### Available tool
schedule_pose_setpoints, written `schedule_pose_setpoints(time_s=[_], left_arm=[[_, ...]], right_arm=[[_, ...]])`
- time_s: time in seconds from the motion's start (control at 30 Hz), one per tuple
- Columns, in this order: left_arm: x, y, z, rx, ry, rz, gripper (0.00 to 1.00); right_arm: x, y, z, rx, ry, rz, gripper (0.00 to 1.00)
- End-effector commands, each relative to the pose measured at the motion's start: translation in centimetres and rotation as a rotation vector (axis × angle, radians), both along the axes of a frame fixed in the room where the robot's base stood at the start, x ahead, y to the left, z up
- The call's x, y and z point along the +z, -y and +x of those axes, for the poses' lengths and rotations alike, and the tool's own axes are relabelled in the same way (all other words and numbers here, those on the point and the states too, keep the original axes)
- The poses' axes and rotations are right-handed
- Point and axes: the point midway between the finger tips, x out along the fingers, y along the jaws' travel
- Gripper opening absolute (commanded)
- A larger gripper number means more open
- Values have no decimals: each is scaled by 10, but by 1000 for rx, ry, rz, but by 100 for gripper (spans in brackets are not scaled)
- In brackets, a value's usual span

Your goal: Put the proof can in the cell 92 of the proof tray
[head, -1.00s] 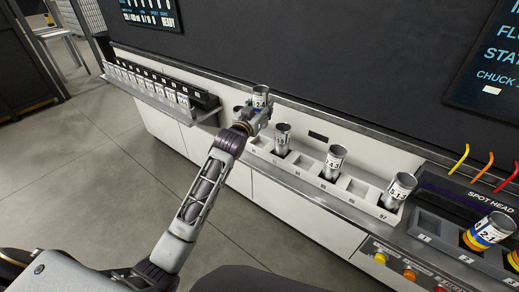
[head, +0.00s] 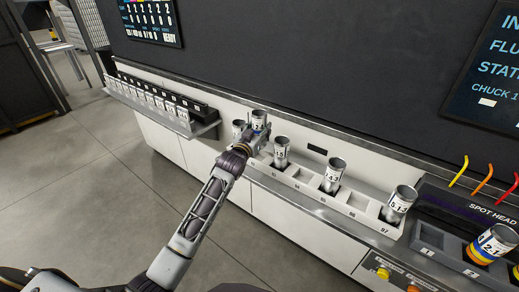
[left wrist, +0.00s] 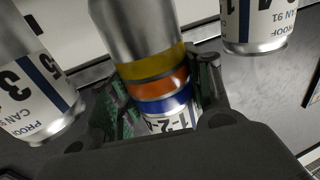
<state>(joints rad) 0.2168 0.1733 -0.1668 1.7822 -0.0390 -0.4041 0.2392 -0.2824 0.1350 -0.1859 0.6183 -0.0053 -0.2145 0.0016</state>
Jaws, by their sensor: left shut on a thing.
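The proof can (head: 259,118) is a silver can with a white label. In the left wrist view the proof can (left wrist: 158,80) shows yellow, orange and blue bands. My left gripper (head: 256,136) is shut around it over the left end of the proof tray (head: 366,222). The held can is between a can marked 91 (left wrist: 258,22) and a can marked 93 (left wrist: 32,92), in line with cell 92. My gripper hides the can's lower end and the cell, so I cannot tell whether it touches the floor. My right gripper is not in view.
More cans stand in the tray to the right (head: 333,176) and near its right end (head: 399,203), with empty cells between them. A rack of small numbered boxes (head: 160,98) is at the left. The spot head unit with a banded can (head: 492,243) is at the right.

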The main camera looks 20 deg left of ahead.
Motion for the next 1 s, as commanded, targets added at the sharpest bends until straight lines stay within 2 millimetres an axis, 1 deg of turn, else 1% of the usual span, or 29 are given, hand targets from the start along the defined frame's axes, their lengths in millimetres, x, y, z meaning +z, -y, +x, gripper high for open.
schedule_pose_setpoints(time_s=[0.03, 0.1, 0.23, 0.37, 0.63, 0.73, 1.0], left_arm=[[-9, 0, 0, 0, -3, -1, 40], [-19, 0, 0, 1, -3, -1, 40], [-33, 0, 0, 1, -1, 0, 40], [-38, 0, 0, 1, 0, 0, 40], [-38, 0, 0, 0, 0, 0, 40], [-41, 0, 0, 0, -1, 0, 40], [-67, 0, 0, 1, -2, -1, 40]], right_arm=[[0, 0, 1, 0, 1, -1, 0], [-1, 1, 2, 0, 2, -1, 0], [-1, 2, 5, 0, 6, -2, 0], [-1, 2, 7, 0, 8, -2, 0], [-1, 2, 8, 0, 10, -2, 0], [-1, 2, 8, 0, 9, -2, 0], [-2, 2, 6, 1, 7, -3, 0]])
